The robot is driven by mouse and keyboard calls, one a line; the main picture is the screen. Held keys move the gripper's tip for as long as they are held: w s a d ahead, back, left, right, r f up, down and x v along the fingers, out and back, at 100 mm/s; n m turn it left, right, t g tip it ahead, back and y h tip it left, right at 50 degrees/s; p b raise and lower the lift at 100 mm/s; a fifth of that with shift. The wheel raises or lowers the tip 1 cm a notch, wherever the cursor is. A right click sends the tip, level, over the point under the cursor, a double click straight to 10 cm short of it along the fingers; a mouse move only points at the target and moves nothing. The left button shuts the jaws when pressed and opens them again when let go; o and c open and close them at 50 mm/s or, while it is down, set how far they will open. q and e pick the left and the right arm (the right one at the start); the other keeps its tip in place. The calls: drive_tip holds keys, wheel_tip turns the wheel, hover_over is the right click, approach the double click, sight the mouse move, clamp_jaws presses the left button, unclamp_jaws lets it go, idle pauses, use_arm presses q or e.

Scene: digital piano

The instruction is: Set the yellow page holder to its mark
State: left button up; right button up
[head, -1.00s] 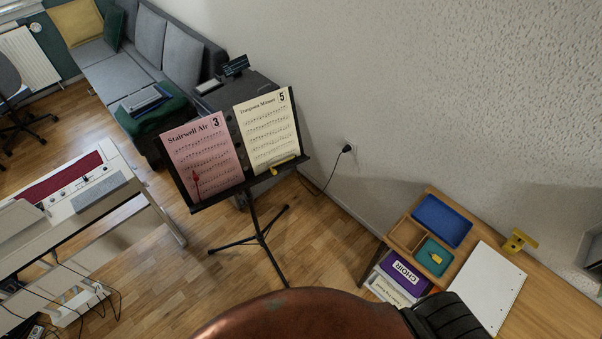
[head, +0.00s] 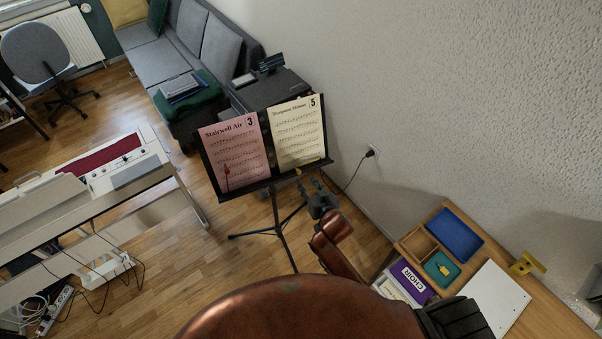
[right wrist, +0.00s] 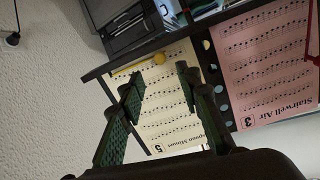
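The yellow page holder (head: 314,164) lies along the lower ledge of the music stand (head: 250,187), below the cream sheet (head: 297,132) numbered 5. My right gripper (head: 308,184) is just below and in front of the ledge, near the holder. In the right wrist view the gripper (right wrist: 157,80) has its fingers wide apart, with nothing between them. I cannot make out a mark for the holder.
A pink sheet (head: 235,150) with a red holder (head: 227,176) stands beside the cream one. A wooden desk (head: 545,310) at lower right bears trays and a yellow object (head: 527,263). The white piano (head: 110,185) is at left. A wall socket (head: 372,152) is behind.

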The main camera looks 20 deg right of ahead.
sight(299, 173)
drive_tip(key=x, duration=0.6)
drive_tip(key=shift+w, duration=0.1)
drive_tip(key=shift+w+f, duration=0.3)
drive_tip(key=shift+w, duration=0.25)
use_arm(q)
drive_tip(key=shift+s+f, duration=0.1)
drive_tip(key=shift+s, duration=0.7)
drive_tip(key=shift+w, duration=0.1)
use_arm(e)
drive_tip(key=shift+c, duration=0.3)
clamp_jaws()
